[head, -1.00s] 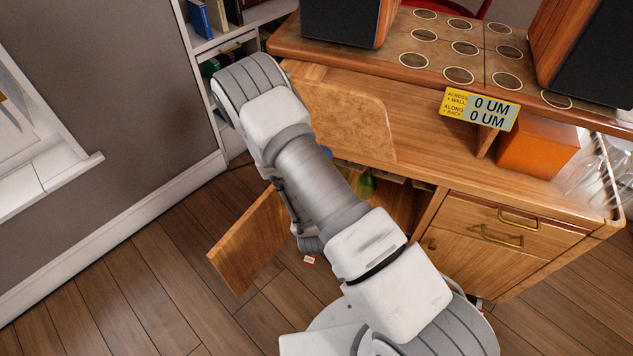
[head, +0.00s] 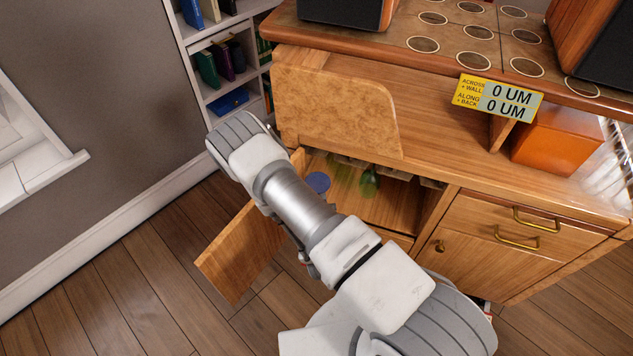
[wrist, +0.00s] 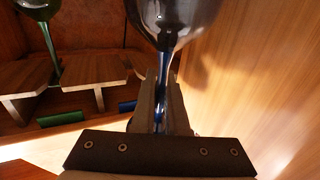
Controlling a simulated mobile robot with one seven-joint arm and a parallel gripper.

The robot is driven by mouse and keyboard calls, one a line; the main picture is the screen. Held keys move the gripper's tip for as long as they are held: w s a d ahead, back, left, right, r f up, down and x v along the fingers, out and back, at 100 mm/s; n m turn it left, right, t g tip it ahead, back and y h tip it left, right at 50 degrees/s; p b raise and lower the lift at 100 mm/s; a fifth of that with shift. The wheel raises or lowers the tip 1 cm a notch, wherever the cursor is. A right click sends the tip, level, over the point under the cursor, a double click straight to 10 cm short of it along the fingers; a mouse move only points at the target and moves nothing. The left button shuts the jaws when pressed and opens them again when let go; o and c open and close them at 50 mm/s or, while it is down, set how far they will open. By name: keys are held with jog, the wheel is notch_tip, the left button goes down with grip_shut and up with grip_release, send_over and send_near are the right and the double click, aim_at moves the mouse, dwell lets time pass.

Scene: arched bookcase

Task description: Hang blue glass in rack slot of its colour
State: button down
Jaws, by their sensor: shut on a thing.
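My gripper (wrist: 161,98) is shut on the stem of the blue glass (wrist: 168,22) in the wrist view. The stem looks blue and the bowl dark and clear, cut off by the top edge. In the head view a round blue part of the glass (head: 318,182) shows inside the open cabinet, beside my arm; my gripper is hidden there. The wooden rack (wrist: 92,72) has slats with gaps, left of the held glass. A blue marker (wrist: 128,106) and a green marker (wrist: 62,118) sit by the slots. A green glass (wrist: 38,8) hangs in the rack, apart from the blue one.
The open cabinet door (head: 240,250) stands left of my arm. A green glass (head: 369,184) shows inside the cabinet. A drop-front panel (head: 335,108) and an orange box (head: 556,140) are above. In the wrist view, a wooden wall (wrist: 245,75) is close on the right.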

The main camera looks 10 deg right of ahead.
jog(key=w+d+b, duration=0.1)
jog(key=w+d, duration=0.2)
jog(key=w, duration=0.3)
jog(key=shift+d, duration=0.15)
jog(key=shift+d, duration=0.1)
dwell(1.3)
jog(key=shift+w+d+b, duration=0.4)
jog(key=shift+w+d, duration=0.05)
jog(key=shift+w, duration=0.4)
jog(key=shift+w+d+b, duration=0.4)
jog(key=shift+w, duration=0.45)
jog(key=shift+w+d, duration=0.2)
jog(key=shift+w, duration=0.05)
jog(key=shift+w+d+b, duration=0.35)
jog(key=shift+w, duration=0.25)
jog(key=shift+w, duration=0.15)
dwell(0.5)
jog(key=shift+w+d+r, duration=0.1)
